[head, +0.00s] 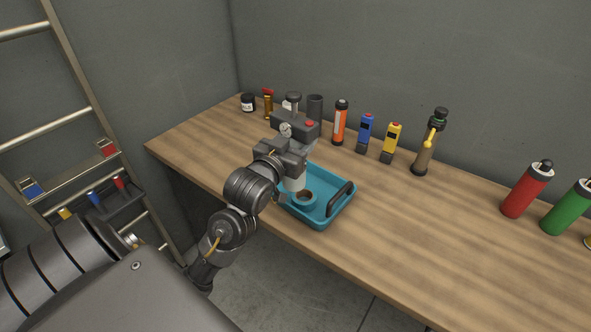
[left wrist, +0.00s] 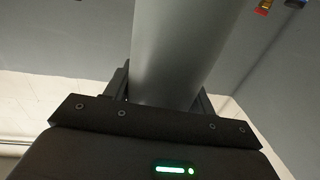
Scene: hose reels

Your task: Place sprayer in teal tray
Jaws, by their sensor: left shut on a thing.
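The sprayer (head: 297,183) has a pale grey cylinder, with a dark head above that carries a round dial and a red button. My left gripper (head: 294,158) is shut on it and holds it upright over the teal tray (head: 331,218). In the left wrist view the smooth grey cylinder of the sprayer (left wrist: 178,50) stands between the fingers. The tray has a round teal ring (head: 305,200) and a dark handle. The sprayer's lower end is just over or at this ring; I cannot tell whether it touches. My right gripper is not in view.
Red (head: 526,192) and green (head: 566,208) canisters stand right. The front right bench is clear.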

